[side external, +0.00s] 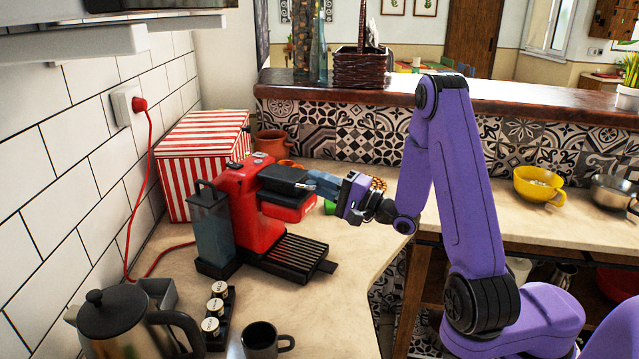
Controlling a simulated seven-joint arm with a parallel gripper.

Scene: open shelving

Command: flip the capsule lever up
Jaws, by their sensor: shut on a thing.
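A red capsule coffee machine (255,215) stands upright on the counter at the left of the side external view. Its clear water tank is on the left and a black drip tray is at its base. The black capsule lever (284,178) lies along the top of the head, roughly level. My gripper (318,184) is at the front of the head, with its blue-grey fingers at the lever's front end. The fingers are shut on the lever, though their tips are small and partly hidden here. My purple arm reaches in from the right.
A red-striped box (185,150) stands behind the machine. A metal kettle (125,325), a rack of capsules (213,315) and a dark mug (262,342) are in front. A green item (330,207) sits beyond the head. The counter right of the drip tray is clear.

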